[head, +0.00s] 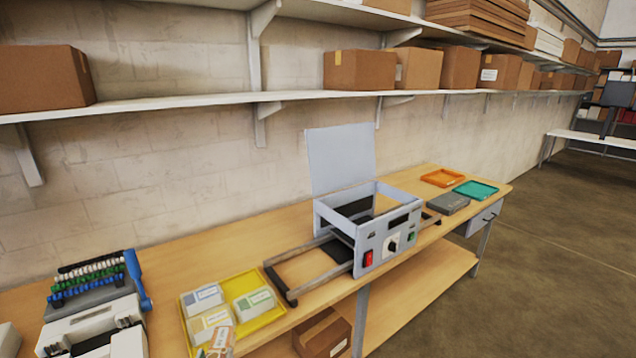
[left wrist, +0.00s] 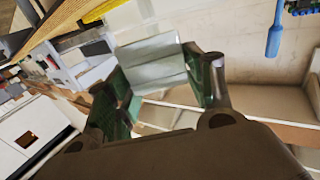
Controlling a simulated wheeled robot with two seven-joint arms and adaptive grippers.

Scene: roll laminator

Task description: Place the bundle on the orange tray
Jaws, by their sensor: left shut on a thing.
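My left gripper (left wrist: 165,75) is shut on a pale grey-white bundle (left wrist: 150,62) in the left wrist view. The bundle sits between the two fingers, with a lighter band across it. I cannot make out my left gripper in the head view. The orange tray (head: 442,178) lies at the far right end of the bench, near the wall, and looks empty. My right gripper is not in view.
A yellow tray (head: 271,312) holds several labelled bundles. The laminator (head: 384,238), its lid raised, stands mid-bench with a frame on its left. A shelf runs above.

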